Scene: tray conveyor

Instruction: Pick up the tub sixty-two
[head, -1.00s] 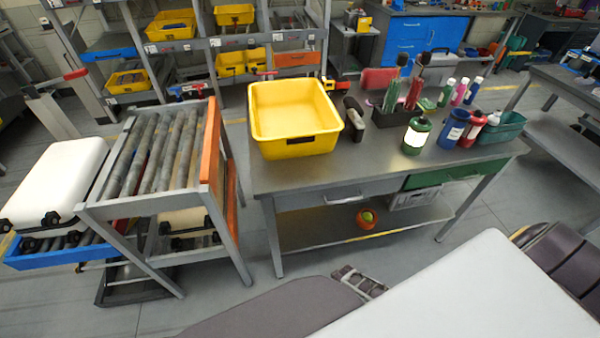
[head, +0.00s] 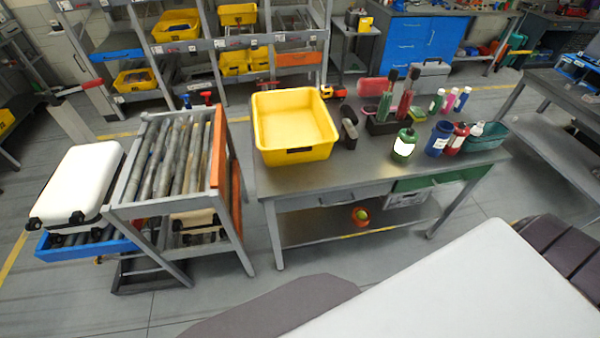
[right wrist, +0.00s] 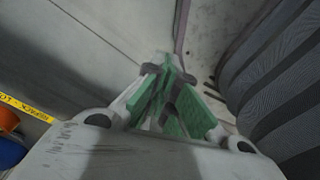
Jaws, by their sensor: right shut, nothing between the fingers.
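A large yellow tub (head: 294,153) sits upright and looks empty on the grey workbench (head: 330,167), near its left end. More yellow tubs stand on the rack behind, one on the upper level (head: 176,30) and one lower down (head: 135,82). I cannot read the number sixty-two on any of them. My right gripper (right wrist: 168,95) shows in the right wrist view, its green-padded fingers shut and empty. No tub shows in that view. My left gripper is not in view.
A roller conveyor (head: 165,165) with an orange side stands left of the workbench. A white case (head: 80,180) lies on its lower left end. Bottles, including a blue one (head: 439,138), stand on the bench's right half. Grey floor (head: 220,290) lies open in front.

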